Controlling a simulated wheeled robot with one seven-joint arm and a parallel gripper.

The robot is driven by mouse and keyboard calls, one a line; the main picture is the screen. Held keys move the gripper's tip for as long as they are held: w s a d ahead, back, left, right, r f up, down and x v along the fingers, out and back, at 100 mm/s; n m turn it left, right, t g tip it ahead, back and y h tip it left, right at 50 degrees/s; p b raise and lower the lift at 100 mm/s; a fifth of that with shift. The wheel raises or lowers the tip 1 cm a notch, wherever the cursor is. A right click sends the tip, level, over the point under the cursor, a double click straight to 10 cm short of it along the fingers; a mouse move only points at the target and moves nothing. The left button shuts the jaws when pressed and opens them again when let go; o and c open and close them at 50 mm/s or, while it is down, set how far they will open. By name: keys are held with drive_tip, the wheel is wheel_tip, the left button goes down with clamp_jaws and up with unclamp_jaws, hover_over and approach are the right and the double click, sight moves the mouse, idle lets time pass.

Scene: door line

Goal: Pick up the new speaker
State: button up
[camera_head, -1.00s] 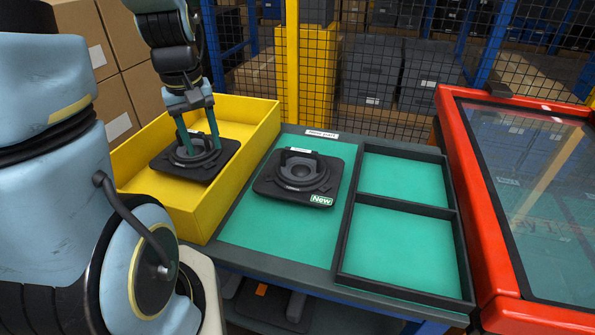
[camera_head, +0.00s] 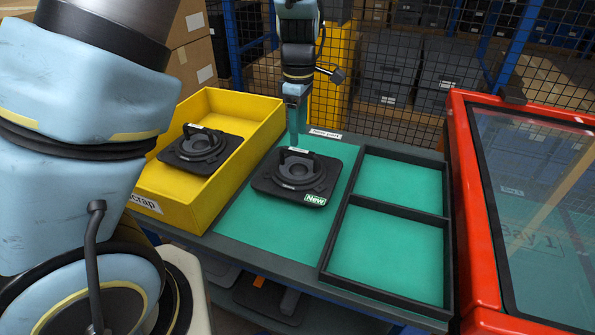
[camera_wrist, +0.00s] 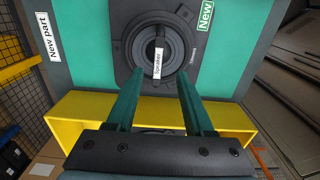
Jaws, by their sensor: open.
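The new speaker (camera_head: 298,178) is a black square unit with a round cone, a raised handle and a green "New" label. It lies on the green mat, and in the wrist view it (camera_wrist: 158,48) shows ahead of my fingers with a "Speaker" label on its handle. My gripper (camera_head: 297,138) is above the far edge of the new speaker, pointing down. In the wrist view its two green fingers (camera_wrist: 158,92) are spread apart with nothing between them. Whether they touch the speaker cannot be told. Another black speaker (camera_head: 200,149) lies in the yellow scrap bin.
The yellow scrap bin (camera_head: 186,206) stands left of the mat. A black two-compartment tray (camera_head: 337,222) sits empty to the right. A red-framed glass panel (camera_head: 463,190) stands at the far right, and a mesh fence runs behind.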

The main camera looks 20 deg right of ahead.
sight(298, 150)
drive_tip(key=shift+w+f+p, duration=0.1)
drive_tip(key=shift+f+p, duration=0.75)
drive_tip(key=shift+f, duration=3.05)
clamp_jaws()
drive_tip(key=shift+r, duration=0.1)
